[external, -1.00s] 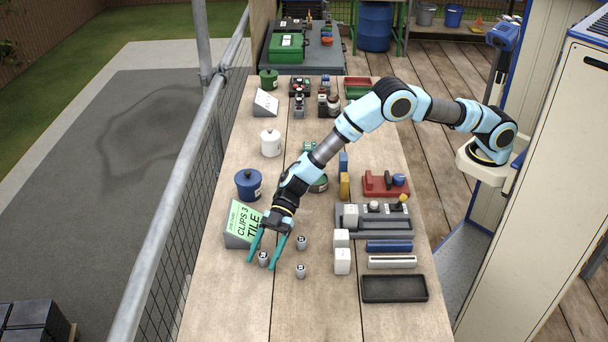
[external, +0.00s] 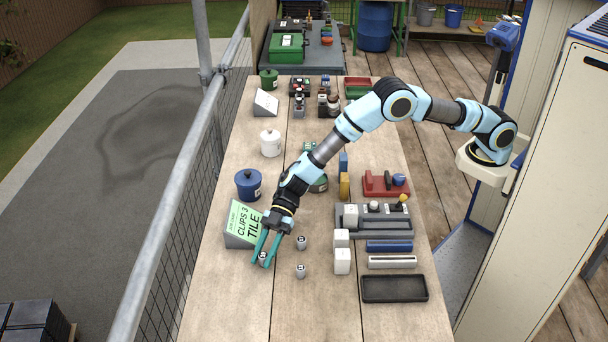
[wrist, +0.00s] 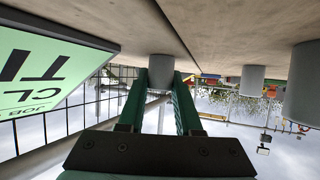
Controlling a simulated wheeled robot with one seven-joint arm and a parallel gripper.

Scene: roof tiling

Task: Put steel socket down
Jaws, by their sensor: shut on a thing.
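My gripper (external: 265,257) reaches down at the front left of the wooden bench, its green fingers shut on a small steel socket (external: 263,256). In the wrist view the socket (wrist: 161,72) sits between the fingertips, and its end meets the bench top or is very close to it; I cannot tell which. Two more steel sockets stand upright to the right of my gripper: a rear one (external: 301,242) and a front one (external: 300,271). They also show as grey cylinders in the wrist view, one nearer (wrist: 302,85) and one farther (wrist: 252,79).
A green job card (external: 244,222) on a grey stand is just left of my gripper. White blocks (external: 342,261), a blue bar (external: 389,246) and a black tray (external: 394,289) lie to the right. A blue pot (external: 248,184) stands behind. The bench front is clear.

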